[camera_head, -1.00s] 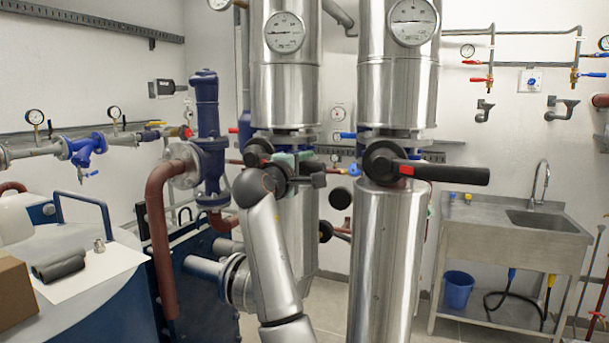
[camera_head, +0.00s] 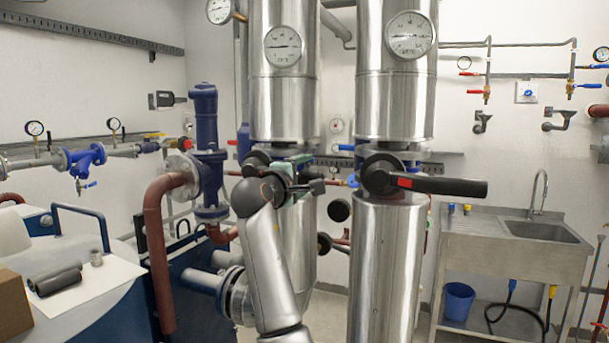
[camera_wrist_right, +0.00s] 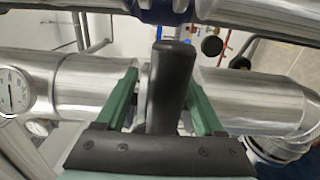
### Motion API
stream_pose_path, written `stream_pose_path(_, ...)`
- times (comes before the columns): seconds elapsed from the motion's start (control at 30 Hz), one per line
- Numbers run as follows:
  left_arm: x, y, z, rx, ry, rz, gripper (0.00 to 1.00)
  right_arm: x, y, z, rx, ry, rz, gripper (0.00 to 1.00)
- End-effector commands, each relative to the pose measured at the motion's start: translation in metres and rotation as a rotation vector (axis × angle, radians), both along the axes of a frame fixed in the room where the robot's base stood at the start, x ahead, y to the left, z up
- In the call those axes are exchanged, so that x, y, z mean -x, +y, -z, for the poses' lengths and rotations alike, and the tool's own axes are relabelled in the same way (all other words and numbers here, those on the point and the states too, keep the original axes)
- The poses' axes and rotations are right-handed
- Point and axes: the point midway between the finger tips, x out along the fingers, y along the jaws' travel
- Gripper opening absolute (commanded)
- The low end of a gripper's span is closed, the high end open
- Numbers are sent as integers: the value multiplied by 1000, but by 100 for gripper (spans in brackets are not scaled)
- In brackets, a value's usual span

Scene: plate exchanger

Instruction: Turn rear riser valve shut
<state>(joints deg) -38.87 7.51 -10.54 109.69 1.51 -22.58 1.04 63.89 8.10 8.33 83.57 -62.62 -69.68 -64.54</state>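The rear riser valve (camera_head: 258,158) sits on the left steel riser, partly hidden behind my right arm. Its black handle (camera_head: 317,187) sticks out to the right of my right gripper (camera_head: 295,176), seen nearly end-on. In the right wrist view the black handle (camera_wrist_right: 172,85) stands between the two green fingers of my right gripper (camera_wrist_right: 163,95). A gap shows on the handle's left side; it is close to the right finger, and contact there cannot be told. My left gripper is not in view.
The front riser (camera_head: 388,270) stands close on the right, its valve's long black handle (camera_head: 440,185) pointing right. A steel sink (camera_head: 540,230) stands at the back right.

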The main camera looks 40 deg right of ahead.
Motion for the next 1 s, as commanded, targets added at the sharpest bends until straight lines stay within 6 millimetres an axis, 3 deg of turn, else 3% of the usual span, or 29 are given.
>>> stream_pose_path(0.27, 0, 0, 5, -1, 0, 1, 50, 3, 10, 3, -2, 2, -2, 70)
stream_pose_path(0.7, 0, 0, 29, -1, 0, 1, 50, 37, 92, 4, -2, -1, -4, 70)
stream_pose_path(1.0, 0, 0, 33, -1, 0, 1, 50, 48, 115, 1, -1, 0, 0, 70)
